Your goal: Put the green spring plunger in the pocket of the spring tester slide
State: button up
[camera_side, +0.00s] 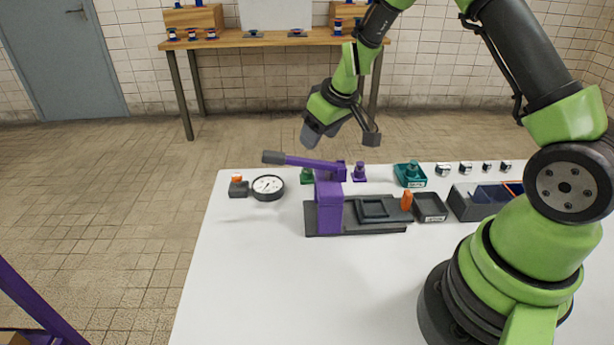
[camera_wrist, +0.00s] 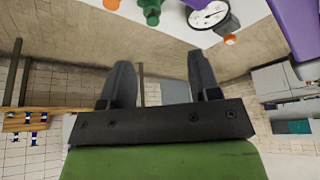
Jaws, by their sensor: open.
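The green spring plunger (camera_side: 307,176) stands on the white table behind the purple lever, which partly hides it. In the wrist view a green knobbed piece (camera_wrist: 151,12), likely this plunger, shows at the top edge. The spring tester (camera_side: 329,207) is a purple press with a long lever on a dark base. Its slide, with a square raised pocket (camera_side: 373,208) and an orange knob (camera_side: 407,200), lies to the right of the press; the pocket looks empty. My gripper (camera_side: 309,141) is in the air above the table's far edge, apart from the plunger. In the wrist view its fingers (camera_wrist: 160,76) are spread and empty.
A dial gauge (camera_side: 268,187) and a small orange-topped block (camera_side: 238,187) stand at left. A purple plunger (camera_side: 359,172), a teal piece on a tray (camera_side: 411,174), a dark tray (camera_side: 431,208) and compartment bins (camera_side: 470,203) stand right. The table's front (camera_side: 290,290) is clear.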

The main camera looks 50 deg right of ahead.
send_over(307, 176)
jog(key=s, duration=0.2)
jog(key=f, duration=0.3)
jog(key=d+f, duration=0.1)
jog(key=f, duration=0.1)
jog(key=shift+w+f, duration=0.15)
jog(key=shift+f, duration=0.1)
jog(key=shift+x, duration=3.05)
grip_shut()
